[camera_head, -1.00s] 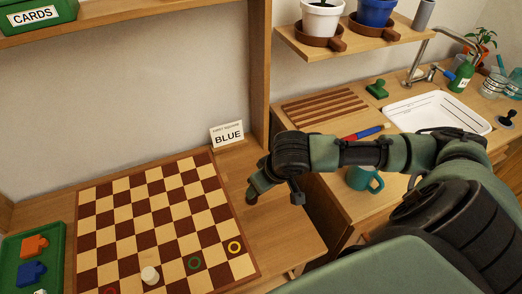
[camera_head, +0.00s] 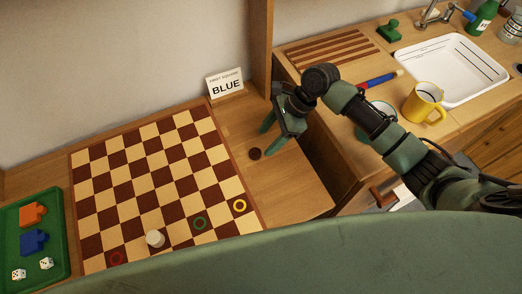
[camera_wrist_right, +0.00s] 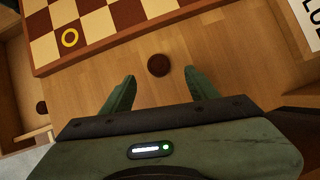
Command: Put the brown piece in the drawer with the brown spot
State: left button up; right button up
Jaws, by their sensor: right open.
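The brown piece (camera_head: 255,154) is a small dark round disc lying on the bare wooden table, right of the chessboard. It also shows in the right wrist view (camera_wrist_right: 158,65), just beyond and between the fingertips. My right gripper (camera_head: 267,140) is open and empty, pointing down close to the piece; its fingers also show in the right wrist view (camera_wrist_right: 159,77). At the left of the right wrist view is what looks like an open wooden drawer (camera_wrist_right: 14,85), with a dark brown round spot (camera_wrist_right: 41,107) near its edge. My left gripper is out of view.
The chessboard (camera_head: 150,190) has colored rings and a white piece (camera_head: 155,239). A sign reading BLUE (camera_head: 226,85) stands behind. A green tray (camera_head: 60,215) is at left. A yellow mug (camera_head: 424,103) and white basin (camera_head: 455,68) are on the right counter.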

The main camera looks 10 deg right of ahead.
aim_at(256, 152)
jog(key=shift+a+f, duration=0.3)
jog(key=shift+f, duration=0.15)
jog(key=shift+a+f, duration=0.15)
jog(key=shift+f, duration=0.1)
jog(key=x, duration=0.3)
jog(key=shift+s+a+f, duration=0.15)
jog(key=shift+a+f, duration=0.1)
jog(key=shift+f, duration=0.05)
jog(key=shift+a+f, duration=0.2)
jog(key=shift+f, duration=0.05)
grip_shut()
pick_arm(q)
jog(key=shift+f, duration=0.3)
